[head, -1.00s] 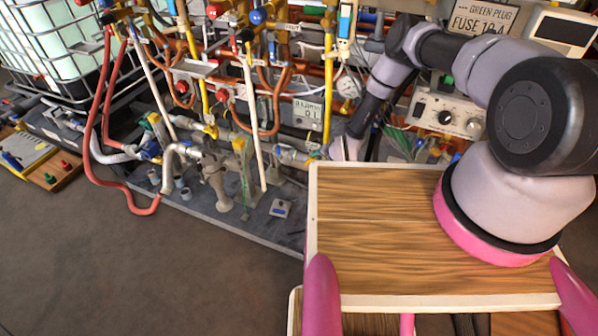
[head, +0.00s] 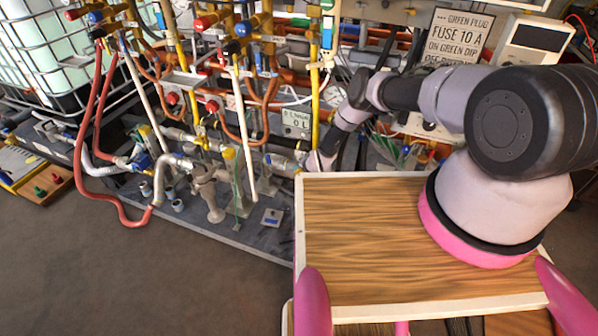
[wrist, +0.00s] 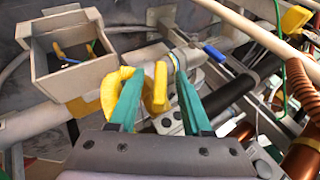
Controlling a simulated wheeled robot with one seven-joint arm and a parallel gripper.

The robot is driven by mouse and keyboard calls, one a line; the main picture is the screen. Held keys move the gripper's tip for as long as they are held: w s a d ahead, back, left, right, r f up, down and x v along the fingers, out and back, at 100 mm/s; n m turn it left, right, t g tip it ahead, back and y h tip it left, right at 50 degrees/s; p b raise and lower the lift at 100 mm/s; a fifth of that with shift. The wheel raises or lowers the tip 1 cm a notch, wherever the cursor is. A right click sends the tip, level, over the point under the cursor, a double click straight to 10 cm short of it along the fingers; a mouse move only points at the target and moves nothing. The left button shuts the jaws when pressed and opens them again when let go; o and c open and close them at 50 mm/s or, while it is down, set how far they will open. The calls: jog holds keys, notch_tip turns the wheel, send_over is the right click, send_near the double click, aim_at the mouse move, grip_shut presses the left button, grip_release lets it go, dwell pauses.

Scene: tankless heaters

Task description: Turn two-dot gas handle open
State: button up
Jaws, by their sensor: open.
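A yellow handle (wrist: 160,86) stands between the two teal fingers of my gripper (wrist: 157,76) in the wrist view. The fingers are open, one on each side of it; I cannot tell whether either touches it. A second yellow part (wrist: 112,92) with a ridged edge lies just outside the left finger. No dot marks are readable on either yellow part, so I cannot tell which is the two-dot handle. In the head view my arm reaches down to the pipework (head: 225,145), and my fingers are hidden there.
In the wrist view an open grey box (wrist: 72,60) stands left of the fingers. A black pipe (wrist: 232,92) and a copper pipe (wrist: 304,138) run at the right. In the head view a red hose (head: 84,155) hangs at the left, and the floor (head: 110,265) in front is clear.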

jog(key=shift+w+f, duration=0.1)
jog(key=shift+f, duration=0.05)
grip_shut()
jog(key=shift+a, duration=0.15)
jog(key=shift+a+n+g+h, duration=0.15)
jog(key=shift+n+g+h, duration=0.25)
jog(key=shift+h, duration=0.6)
jog(key=shift+g+h, duration=0.7)
jog(key=shift+h, duration=0.8)
